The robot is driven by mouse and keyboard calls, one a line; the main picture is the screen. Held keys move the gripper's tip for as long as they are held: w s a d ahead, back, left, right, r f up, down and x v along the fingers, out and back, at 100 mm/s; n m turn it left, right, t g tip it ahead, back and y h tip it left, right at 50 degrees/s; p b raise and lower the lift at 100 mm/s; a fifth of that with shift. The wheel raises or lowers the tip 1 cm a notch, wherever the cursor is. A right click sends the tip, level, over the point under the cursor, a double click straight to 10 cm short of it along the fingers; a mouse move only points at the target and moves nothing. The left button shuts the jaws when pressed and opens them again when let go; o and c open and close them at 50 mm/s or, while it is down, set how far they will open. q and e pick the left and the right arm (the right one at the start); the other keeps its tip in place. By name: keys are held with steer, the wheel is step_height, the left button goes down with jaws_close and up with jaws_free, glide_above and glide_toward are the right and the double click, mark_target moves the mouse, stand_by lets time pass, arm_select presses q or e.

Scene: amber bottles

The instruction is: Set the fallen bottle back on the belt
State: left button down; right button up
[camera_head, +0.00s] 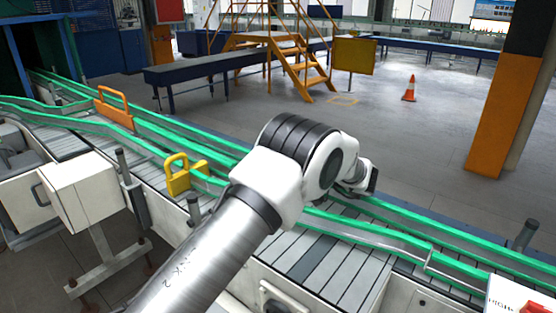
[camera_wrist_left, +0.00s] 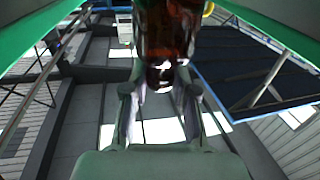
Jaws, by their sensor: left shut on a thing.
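The amber bottle (camera_wrist_left: 170,35) shows in the left wrist view at the top middle, dark brown and glossy, and its upper part is cut off by the frame edge. My left gripper (camera_wrist_left: 160,95) is shut on it, with one finger on each side. In the head view my left arm reaches over the belt (camera_head: 325,250), a grey slatted conveyor between green rails. There the wrist hides most of the left gripper, and the bottle does not show. My right gripper is in neither view.
A yellow padlock-shaped piece (camera_head: 182,174) and an orange handle-shaped piece (camera_head: 114,108) stand along the conveyor to the left. A white box (camera_head: 85,190) adjoins its near side. An orange pillar (camera_head: 500,110) stands beyond.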

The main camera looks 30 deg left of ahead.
arm_select(q)
steer(key=c, duration=0.9)
jaws_free()
steer(key=shift+w+f, duration=0.1)
steer(key=shift+f, duration=0.1)
steer(key=shift+r, duration=0.1)
steer(key=d, duration=0.2)
steer(key=d+b, duration=0.1)
steer(key=d, duration=0.2)
steer(key=w+d+b, duration=0.1)
steer(key=d, duration=0.1)
steer(key=shift+d+r, duration=0.1)
steer(key=shift+d, duration=0.15)
steer(key=shift+a, duration=0.1)
